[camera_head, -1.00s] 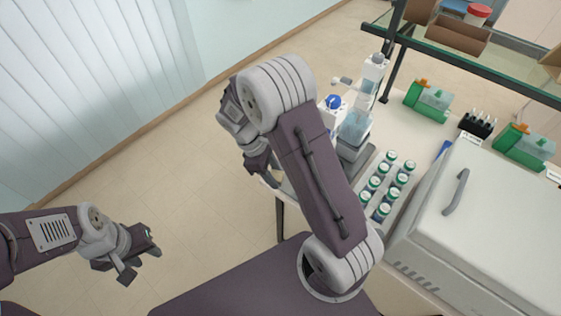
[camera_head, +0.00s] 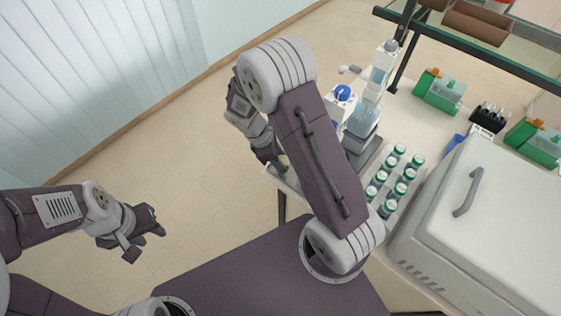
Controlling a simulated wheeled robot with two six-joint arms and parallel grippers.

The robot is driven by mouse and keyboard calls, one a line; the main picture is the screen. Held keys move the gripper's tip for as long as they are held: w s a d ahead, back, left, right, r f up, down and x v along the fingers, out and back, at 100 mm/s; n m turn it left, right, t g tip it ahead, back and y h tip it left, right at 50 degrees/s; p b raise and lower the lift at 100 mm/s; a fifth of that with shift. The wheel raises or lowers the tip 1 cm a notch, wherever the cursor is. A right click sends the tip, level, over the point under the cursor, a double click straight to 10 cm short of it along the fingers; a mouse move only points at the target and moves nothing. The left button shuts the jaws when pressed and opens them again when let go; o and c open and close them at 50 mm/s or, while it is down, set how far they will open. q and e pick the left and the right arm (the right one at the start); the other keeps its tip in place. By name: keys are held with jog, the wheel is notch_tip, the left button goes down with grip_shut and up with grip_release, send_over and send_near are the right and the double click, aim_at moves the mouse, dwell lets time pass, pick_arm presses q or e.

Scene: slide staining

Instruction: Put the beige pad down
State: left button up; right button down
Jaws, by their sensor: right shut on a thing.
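My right gripper (camera_head: 273,160) points down at the left edge of the white table (camera_head: 290,186), largely behind my own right arm. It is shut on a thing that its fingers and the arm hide. I cannot make out the beige pad in this view, nor whether it touches the table. My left gripper (camera_head: 146,243) is open and empty, low over the floor at the left, well away from the table.
A large white lidded box (camera_head: 500,205) fills the right side.

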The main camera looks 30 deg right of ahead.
jog(key=shift+f, duration=0.7)
jog(key=shift+w+f, duration=0.1)
jog(key=shift+w, duration=0.1)
jog(key=shift+s+f, duration=0.1)
jog(key=shift+f, duration=0.2)
jog(key=c, duration=0.9)
grip_release()
jog(key=shift+r, duration=0.1)
jog(key=shift+o, duration=0.2)
jog(key=v, duration=1.3)
jog(key=s+f+m+t+y, duration=0.2)
jog(key=s+m+y, duration=0.2)
jog(key=s+m, duration=0.6)
jog(key=m, duration=0.3)
jog(key=shift+f+m+t, duration=0.4)
